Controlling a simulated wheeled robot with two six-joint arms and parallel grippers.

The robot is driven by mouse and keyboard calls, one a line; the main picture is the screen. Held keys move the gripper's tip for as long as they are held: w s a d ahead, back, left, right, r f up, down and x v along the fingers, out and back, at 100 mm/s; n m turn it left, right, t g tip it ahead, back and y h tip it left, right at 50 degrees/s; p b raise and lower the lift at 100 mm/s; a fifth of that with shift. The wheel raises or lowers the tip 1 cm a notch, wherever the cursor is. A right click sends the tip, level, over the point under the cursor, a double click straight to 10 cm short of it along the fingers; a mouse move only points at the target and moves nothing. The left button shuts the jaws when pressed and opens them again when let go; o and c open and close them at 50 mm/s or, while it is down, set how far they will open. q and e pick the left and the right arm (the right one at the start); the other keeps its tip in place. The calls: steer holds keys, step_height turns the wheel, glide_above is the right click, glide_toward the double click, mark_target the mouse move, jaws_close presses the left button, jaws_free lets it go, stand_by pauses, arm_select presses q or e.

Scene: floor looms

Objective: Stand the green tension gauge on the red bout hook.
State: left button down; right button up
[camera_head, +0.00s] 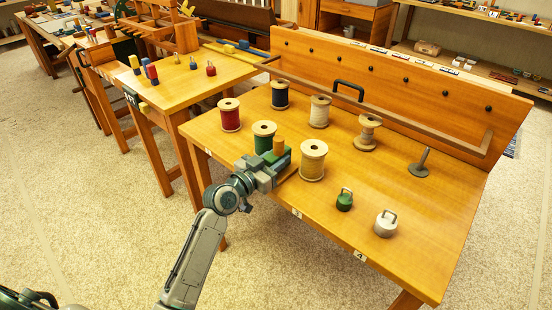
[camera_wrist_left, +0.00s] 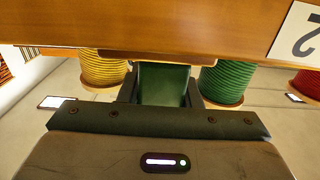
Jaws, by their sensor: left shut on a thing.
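My left gripper (camera_head: 272,164) is at the front edge of the right-hand loom table. It is shut on a green block-like thing (camera_wrist_left: 163,83), which I take for the green tension gauge. In the head view an orange-tan cylinder (camera_head: 279,145) stands up at the jaws, and the fingers hide much of the held thing. A small red piece with a thin upright top (camera_head: 211,69), possibly the red bout hook, stands on the left-hand table. My right gripper is not in view.
A green ringed weight (camera_head: 344,201), a white ringed weight (camera_head: 386,224) and a grey post (camera_head: 422,164) stand further right. The left-hand table (camera_head: 190,88) has free room at its front.

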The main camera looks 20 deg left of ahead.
arm_select(q)
steer(key=c, duration=1)
jaws_free()
steer(key=shift+c, duration=0.2)
